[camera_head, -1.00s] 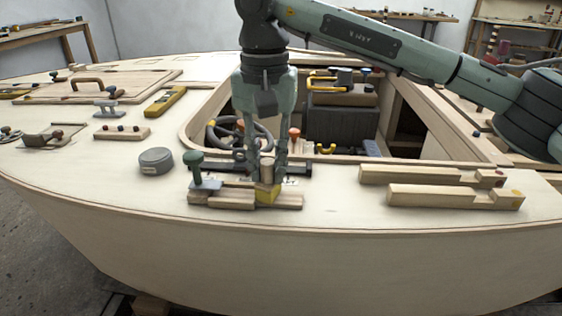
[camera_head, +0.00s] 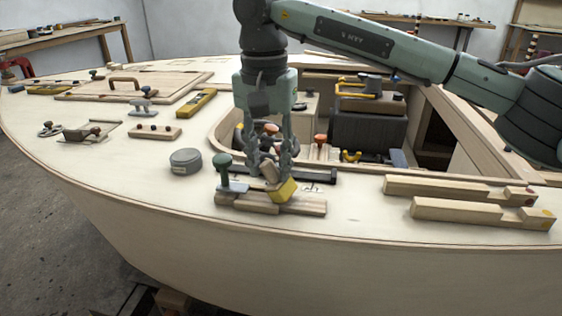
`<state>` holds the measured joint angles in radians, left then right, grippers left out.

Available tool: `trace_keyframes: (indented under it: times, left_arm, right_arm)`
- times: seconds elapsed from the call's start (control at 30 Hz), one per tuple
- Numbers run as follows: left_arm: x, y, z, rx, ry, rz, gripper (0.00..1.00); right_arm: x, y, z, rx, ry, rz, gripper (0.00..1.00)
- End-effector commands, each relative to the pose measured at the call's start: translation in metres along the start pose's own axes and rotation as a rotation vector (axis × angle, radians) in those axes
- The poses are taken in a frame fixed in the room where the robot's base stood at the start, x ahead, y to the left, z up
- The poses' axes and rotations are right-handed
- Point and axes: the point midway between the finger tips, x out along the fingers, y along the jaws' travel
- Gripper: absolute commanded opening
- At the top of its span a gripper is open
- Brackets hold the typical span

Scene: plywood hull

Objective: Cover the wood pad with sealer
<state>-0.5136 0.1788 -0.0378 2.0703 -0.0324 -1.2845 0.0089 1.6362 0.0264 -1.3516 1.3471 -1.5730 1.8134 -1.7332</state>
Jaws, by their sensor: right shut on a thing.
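The wood pad (camera_head: 302,207) is a low, light-brown strip on the pale deck near the hull's front edge. My right gripper (camera_head: 272,176) is above the pad, shut on a small applicator with a wooden upper part and a yellow lower block (camera_head: 284,191). The applicator is tilted, and its yellow block is over or against the pad's upper edge; I cannot tell whether it touches. A green-knobbed tool (camera_head: 225,167) with a flat grey foot stands at the pad's left end. No sealer coat can be made out. My left gripper is not in view.
A round grey tin (camera_head: 186,161) stands left of the pad. Two notched timber strips (camera_head: 455,211) lie to the right. A dark bar (camera_head: 318,175) lies behind the pad. The open cockpit with a dark box (camera_head: 367,130) is beyond. Clear deck lies between pad and strips.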

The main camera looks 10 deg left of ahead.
Motion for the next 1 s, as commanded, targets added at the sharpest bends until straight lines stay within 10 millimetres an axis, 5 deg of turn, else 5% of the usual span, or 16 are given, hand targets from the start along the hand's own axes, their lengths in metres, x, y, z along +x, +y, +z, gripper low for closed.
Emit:
trace_keyframes:
  times: [0.03, 0.33, 1.0]
  left_arm:
    - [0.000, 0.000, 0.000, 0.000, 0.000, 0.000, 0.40]
    - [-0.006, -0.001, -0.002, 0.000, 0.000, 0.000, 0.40]
    - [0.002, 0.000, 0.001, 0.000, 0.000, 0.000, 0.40]
  right_arm:
    - [0.012, -0.018, 0.013, -0.028, -0.025, -0.017, 0.00]
    - [0.011, -0.035, 0.014, -0.023, -0.024, -0.014, 0.00]
    - [0.005, 0.003, 0.007, -0.016, -0.018, -0.015, 0.00]
